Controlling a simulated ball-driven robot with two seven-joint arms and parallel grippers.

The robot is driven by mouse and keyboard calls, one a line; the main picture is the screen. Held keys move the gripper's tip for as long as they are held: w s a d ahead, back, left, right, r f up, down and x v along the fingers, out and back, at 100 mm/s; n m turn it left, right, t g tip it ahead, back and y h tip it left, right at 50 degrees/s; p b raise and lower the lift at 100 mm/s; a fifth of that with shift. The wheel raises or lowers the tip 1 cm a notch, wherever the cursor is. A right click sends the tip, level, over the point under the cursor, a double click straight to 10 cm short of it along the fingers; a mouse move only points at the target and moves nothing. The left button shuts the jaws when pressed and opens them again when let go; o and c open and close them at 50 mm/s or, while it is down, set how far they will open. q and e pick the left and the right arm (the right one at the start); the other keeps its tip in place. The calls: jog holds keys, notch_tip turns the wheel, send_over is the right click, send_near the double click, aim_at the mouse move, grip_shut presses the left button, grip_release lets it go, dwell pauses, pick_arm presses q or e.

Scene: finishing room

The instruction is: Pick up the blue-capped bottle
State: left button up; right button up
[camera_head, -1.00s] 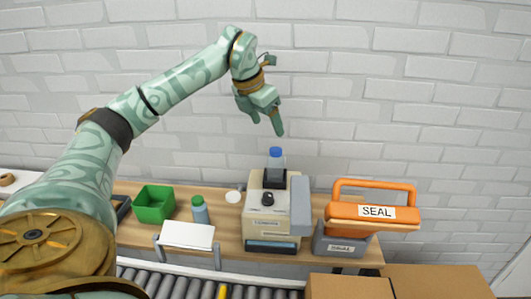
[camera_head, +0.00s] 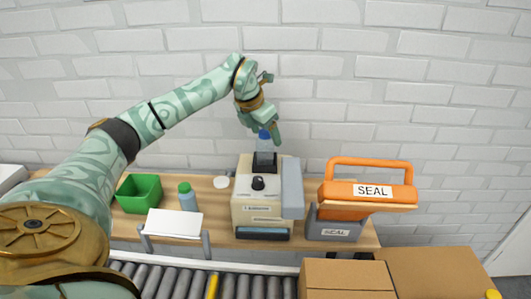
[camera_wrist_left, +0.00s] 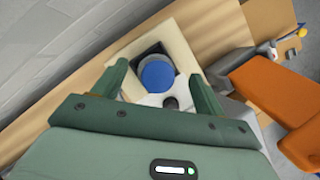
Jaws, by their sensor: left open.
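The blue-capped bottle stands in the dark socket on top of a beige machine (camera_head: 262,211). Its blue cap (camera_head: 264,134) shows just under and between the fingers of my left gripper (camera_head: 262,131) in the head view. In the left wrist view, the blue cap (camera_wrist_left: 157,75) lies between the two spread fingers of my left gripper (camera_wrist_left: 162,84), with space on both sides. The bottle's body is mostly hidden there by its cap. My left gripper is open and holds nothing. My right gripper is not in view.
A grey block (camera_head: 292,188) adjoins the machine's right side. An orange sealer (camera_head: 335,208) stands further right. A green bin (camera_head: 138,194) and a green-capped bottle (camera_head: 187,198) stand left. A brick wall is behind, rollers (camera_head: 180,283) and cardboard boxes (camera_head: 345,275) in front.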

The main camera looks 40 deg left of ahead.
aim_at(266, 140)
pick_arm(q)
jog(key=x, duration=0.3)
jog(key=shift+a+f+b, duration=0.15)
jog(key=shift+f+b, duration=0.1)
jog(key=shift+b, duration=0.1)
jog(key=shift+w+f, duration=0.15)
jog(key=shift+f, duration=0.05)
jog(key=shift+r, duration=0.15)
jog(key=c, duration=1.1)
jog(key=shift+o, duration=0.2)
